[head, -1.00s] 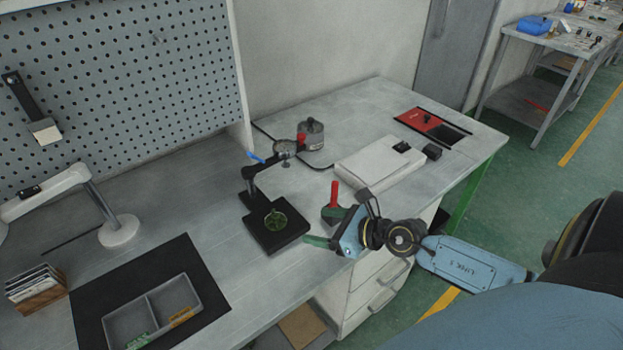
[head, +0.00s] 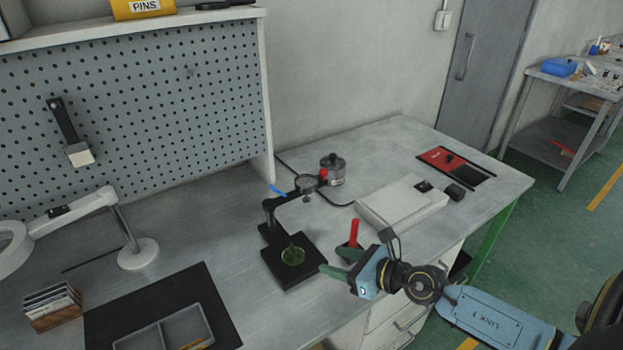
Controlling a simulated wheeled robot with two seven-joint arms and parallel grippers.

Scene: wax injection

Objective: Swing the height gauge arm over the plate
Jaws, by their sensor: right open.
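The height gauge stands on a square black plate (head: 272,262) on the bench. Its black arm (head: 285,197) reaches from the post toward the back right, with a round dial (head: 306,183) at its end. The dial is off the plate, over the bench behind it. A blue piece (head: 278,191) shows beside the arm. A green round part (head: 293,256) lies on the plate. My right gripper (head: 331,261) is open and empty, its green fingers just right of the plate and pointing left. Whether they touch anything is unclear. My left gripper is out of view.
A red handle (head: 354,231) stands close behind my right fingers. A grey pot (head: 332,168) is just right of the dial. A white box (head: 402,203) lies farther right. A magnifier lamp base (head: 138,254) and a grey tray (head: 170,333) are at left.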

